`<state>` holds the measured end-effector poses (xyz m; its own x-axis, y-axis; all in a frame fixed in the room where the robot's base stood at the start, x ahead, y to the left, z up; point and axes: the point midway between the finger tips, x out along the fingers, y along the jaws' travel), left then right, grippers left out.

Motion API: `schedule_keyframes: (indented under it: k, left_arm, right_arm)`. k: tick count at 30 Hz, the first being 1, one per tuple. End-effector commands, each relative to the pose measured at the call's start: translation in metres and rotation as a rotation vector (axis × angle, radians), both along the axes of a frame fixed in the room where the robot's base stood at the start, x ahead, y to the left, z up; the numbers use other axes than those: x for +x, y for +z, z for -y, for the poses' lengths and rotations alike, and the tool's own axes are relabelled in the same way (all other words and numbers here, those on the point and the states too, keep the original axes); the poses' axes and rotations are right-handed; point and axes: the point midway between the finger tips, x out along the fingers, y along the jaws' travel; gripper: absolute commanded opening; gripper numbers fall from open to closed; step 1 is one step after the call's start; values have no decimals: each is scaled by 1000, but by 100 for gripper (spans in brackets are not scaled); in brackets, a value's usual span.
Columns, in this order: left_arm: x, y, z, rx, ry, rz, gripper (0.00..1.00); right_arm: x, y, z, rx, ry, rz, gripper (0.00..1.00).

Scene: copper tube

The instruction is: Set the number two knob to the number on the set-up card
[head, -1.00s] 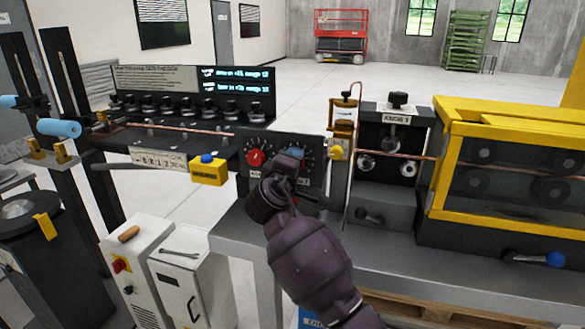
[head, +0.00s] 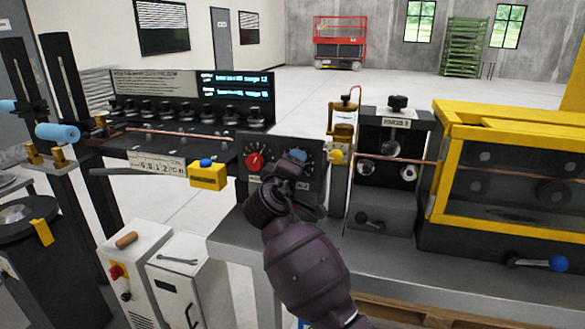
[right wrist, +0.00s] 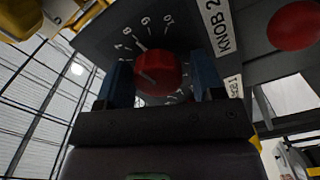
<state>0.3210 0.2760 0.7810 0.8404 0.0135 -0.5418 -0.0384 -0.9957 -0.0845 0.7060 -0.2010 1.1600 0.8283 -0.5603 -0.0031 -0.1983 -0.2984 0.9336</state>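In the right wrist view a red knob (right wrist: 160,72) sits on a dark panel, beside a label reading KNOB 2 (right wrist: 220,28). White numbers, among them 6, 8 and 10, ring it. A faint pale mark on the knob points left. My right gripper (right wrist: 162,75) has its blue fingers on either side of this knob, with no clear gap. In the head view my right gripper (head: 297,160) covers this knob, right of another red knob (head: 254,160) on the same panel (head: 265,145). I cannot pick out a legible set-up card. My left gripper is not in view.
A yellow box with a blue button (head: 208,176) stands left of the panel. A black stand with rollers (head: 392,150) and a yellow-framed machine (head: 500,170) stand to the right. A copper tube (head: 190,131) runs behind. A dark display board (head: 192,88) stands at the back left.

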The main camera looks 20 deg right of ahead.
Motion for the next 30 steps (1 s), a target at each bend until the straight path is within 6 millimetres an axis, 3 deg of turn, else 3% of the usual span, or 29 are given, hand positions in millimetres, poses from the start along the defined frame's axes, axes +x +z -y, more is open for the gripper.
schedule_keyframes:
  k: [13, 30]
  left_arm:
    - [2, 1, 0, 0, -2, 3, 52]
    - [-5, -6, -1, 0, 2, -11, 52]
  right_arm:
    - [-6, 1, -5, 0, 2, 2, 69]
    - [-80, 0, -55, 0, 2, 1, 69]
